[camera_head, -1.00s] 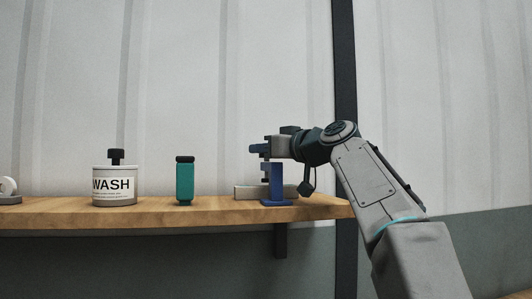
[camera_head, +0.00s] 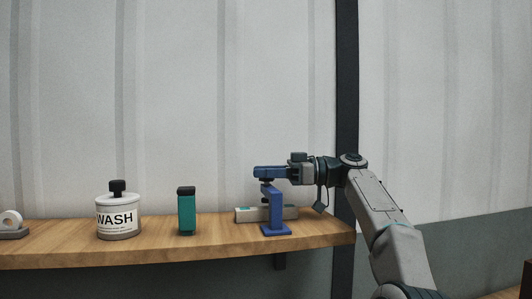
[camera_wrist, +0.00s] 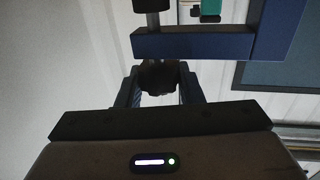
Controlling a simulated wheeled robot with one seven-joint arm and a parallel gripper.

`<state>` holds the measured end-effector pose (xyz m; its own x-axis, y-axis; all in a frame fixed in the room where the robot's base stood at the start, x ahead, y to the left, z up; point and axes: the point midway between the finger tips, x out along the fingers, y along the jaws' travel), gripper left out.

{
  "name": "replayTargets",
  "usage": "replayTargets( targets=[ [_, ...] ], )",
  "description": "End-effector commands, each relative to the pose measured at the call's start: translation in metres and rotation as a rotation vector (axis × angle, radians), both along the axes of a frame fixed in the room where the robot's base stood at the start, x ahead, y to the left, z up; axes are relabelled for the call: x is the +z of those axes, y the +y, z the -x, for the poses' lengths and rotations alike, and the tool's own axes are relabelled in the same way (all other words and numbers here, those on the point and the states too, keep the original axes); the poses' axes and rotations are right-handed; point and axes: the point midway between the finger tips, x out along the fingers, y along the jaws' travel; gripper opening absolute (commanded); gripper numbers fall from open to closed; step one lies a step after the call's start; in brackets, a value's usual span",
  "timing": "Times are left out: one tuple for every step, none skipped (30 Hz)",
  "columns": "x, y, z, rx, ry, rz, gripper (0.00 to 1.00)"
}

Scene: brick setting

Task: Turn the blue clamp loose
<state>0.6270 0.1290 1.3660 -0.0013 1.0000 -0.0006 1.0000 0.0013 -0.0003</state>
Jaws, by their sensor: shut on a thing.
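The blue clamp (camera_head: 277,214) stands upright on its foot near the right end of the wooden shelf. Its blue arm (camera_wrist: 195,45) and part of its grey screw (camera_wrist: 152,20) show in the wrist view. My gripper (camera_head: 263,173) reaches in from the right, level, at the clamp's top. In the wrist view my gripper (camera_wrist: 160,92) has its two blue fingers on either side of a dark round knob (camera_wrist: 160,74) on the clamp's screw, and is shut on it. The fingers hide most of the knob in the head view.
On the wooden shelf (camera_head: 70,248), a pale block (camera_head: 246,214) lies behind the clamp. A teal bottle (camera_head: 187,214) and a white WASH jar (camera_head: 119,217) stand to the left. A dark post (camera_head: 347,90) rises behind my arm.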

Motion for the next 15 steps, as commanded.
replayTargets(
  targets=[
    [0.0062, -0.0008, -0.002, 0.033, 0.006, 0.002, 0.11],
    [0.0059, -0.0008, -0.0022, 0.052, 0.006, 0.002, 0.11],
    [0.0062, -0.0007, -0.0018, 0.078, 0.007, 0.002, 0.11],
    [0.0063, -0.0006, -0.0018, 0.096, 0.007, 0.001, 0.11],
    [0.0061, -0.0006, -0.0017, 0.115, 0.007, 0.001, 0.11],
    [0.0063, -0.0006, -0.0016, 0.138, 0.006, 0.002, 0.11],
    [0.006, -0.0006, -0.0015, 0.156, 0.006, 0.002, 0.11],
    [0.006, -0.0005, -0.0016, 0.172, 0.007, 0.002, 0.11],
    [0.0061, -0.0004, -0.0012, 0.195, 0.006, 0.002, 0.11],
    [0.0058, -0.0005, -0.0014, 0.21, 0.006, 0.002, 0.11],
    [0.0057, -0.0005, -0.0013, 0.226, 0.006, 0.002, 0.11],
    [0.0059, -0.0003, -0.0009, 0.246, 0.005, 0.002, 0.11],
    [0.0055, -0.0003, -0.001, 0.26, 0.006, 0.002, 0.11],
    [0.0051, -0.0003, -0.0009, 0.274, 0.006, 0.003, 0.11],
    [0.0051, -0.0002, -0.0008, 0.29, 0.004, 0.003, 0.11]
  ],
)
